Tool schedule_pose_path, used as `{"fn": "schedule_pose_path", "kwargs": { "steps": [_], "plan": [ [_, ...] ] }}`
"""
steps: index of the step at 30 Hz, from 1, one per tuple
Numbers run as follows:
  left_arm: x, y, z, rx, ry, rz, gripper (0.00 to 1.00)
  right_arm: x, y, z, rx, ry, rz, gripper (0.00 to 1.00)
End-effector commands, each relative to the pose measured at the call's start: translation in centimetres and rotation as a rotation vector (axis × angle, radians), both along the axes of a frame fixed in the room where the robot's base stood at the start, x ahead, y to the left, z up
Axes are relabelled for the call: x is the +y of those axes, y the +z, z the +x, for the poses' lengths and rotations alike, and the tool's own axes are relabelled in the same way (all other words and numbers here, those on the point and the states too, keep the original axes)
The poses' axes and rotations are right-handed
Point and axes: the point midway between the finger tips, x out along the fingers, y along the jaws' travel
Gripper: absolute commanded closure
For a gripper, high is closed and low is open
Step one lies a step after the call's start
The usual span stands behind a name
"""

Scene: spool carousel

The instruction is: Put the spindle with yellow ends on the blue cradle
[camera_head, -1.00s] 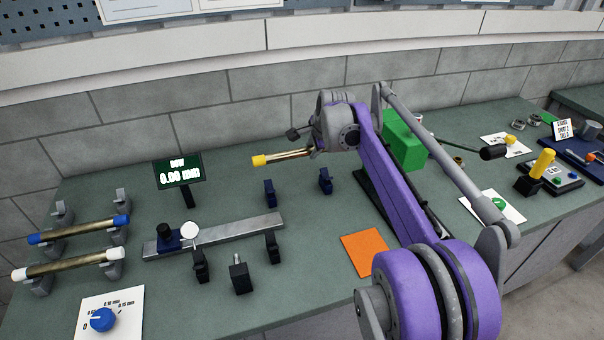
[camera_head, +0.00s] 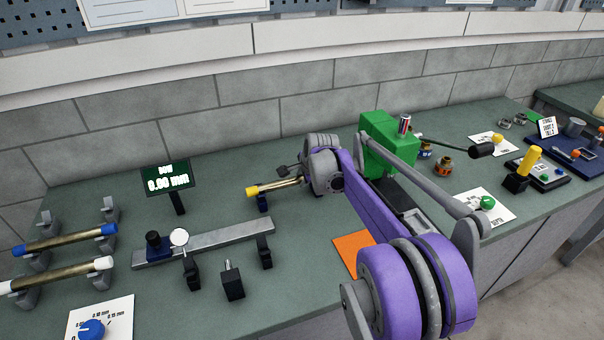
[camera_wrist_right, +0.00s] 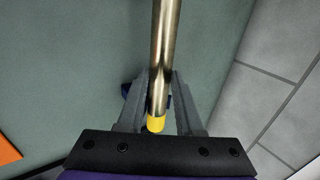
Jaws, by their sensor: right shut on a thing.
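The spindle with yellow ends (camera_head: 280,186) is a brass rod held roughly level by my right gripper (camera_head: 300,179). One yellow end (camera_head: 252,191) points left; the other end is hidden by the gripper in the head view. In the right wrist view the rod (camera_wrist_right: 164,45) runs between the fingers (camera_wrist_right: 158,88), a yellow end (camera_wrist_right: 156,124) near the palm. The blue cradle's near-left post (camera_head: 263,203) shows just below the rod; its other post is mostly hidden behind my gripper. A blue bit (camera_wrist_right: 126,89) shows beside a finger. I cannot tell whether the rod touches the cradle. My left gripper is out of view.
Spindles with blue ends (camera_head: 66,240) and white ends (camera_head: 62,273) lie on grey cradles at left. A gauge rail (camera_head: 215,240) and black posts (camera_head: 232,281) stand in front. A display (camera_head: 167,178) stands behind. An orange square (camera_head: 352,254) lies right.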

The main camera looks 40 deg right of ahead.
Motion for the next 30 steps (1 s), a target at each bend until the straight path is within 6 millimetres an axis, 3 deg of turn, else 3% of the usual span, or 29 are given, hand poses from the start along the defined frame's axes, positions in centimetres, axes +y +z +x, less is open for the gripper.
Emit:
{"fn": "schedule_pose_path", "kwargs": {
  "steps": [6,7,12,23,30],
  "plan": [
    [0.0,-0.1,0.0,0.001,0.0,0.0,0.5,0.0,0.0,0.1,-0.002,-0.001,0.0,1.0],
    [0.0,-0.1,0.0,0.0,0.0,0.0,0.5,0.0,-0.2,0.1,0.0,0.0,0.0,0.62],
    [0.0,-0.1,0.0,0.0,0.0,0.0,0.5,0.0,-0.1,0.0,0.0,0.0,0.0,0.36],
    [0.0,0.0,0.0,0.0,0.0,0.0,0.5,0.0,0.5,-0.2,0.0,0.0,0.0,0.36],
    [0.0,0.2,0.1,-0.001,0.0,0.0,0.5,0.7,4.1,-2.6,0.0,-0.001,0.0,0.36]
  ]
}}
